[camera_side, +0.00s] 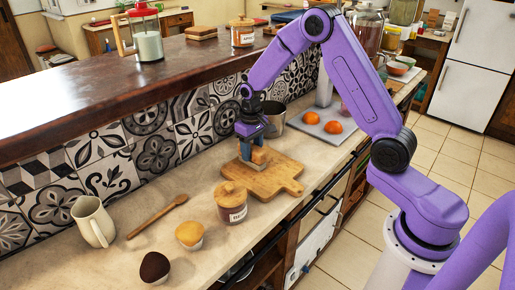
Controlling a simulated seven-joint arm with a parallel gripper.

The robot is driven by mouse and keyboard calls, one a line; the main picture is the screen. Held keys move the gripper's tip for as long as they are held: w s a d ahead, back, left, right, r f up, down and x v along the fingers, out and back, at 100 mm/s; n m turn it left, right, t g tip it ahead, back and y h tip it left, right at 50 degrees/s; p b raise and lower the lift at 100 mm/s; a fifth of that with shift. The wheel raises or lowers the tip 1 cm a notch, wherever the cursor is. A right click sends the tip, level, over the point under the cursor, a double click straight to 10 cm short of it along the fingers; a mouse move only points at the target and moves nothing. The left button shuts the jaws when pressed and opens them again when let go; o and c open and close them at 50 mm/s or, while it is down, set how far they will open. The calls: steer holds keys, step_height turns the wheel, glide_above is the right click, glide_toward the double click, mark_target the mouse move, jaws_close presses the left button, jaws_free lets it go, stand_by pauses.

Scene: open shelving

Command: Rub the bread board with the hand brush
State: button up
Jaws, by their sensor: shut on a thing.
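The bread board (274,174) is a pale wooden board with a handle, lying flat on the counter below the tiled wall. My gripper (252,145) points down over the board's far left part. It is shut on the hand brush (258,156), a small wooden-looking block. The brush is at the board's surface or very close to it; I cannot tell whether it touches. The fingers hide part of the brush.
A lidded jar (231,203) stands close to the board's near left edge. A wooden spoon (158,216), a cream jug (93,222) and two muffins (189,235) are further left. A metal pot (273,117) is behind the board. A tray with oranges (330,129) lies right.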

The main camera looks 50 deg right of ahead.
steer(key=shift+s, duration=5.1)
steer(key=shift+s+a, duration=0.15)
steer(key=shift+s, duration=0.05)
steer(key=shift+w+a, duration=0.2)
steer(key=shift+a, duration=0.45)
steer(key=shift+w, duration=4.95)
steer(key=shift+w+a, duration=0.1)
steer(key=shift+w, duration=0.15)
steer(key=shift+a, duration=0.45)
steer(key=shift+s+a, duration=0.15)
steer(key=shift+a, duration=0.1)
steer(key=shift+s+r, duration=0.1)
steer(key=shift+s, duration=5.15)
step_height(320, 180, up, 8)
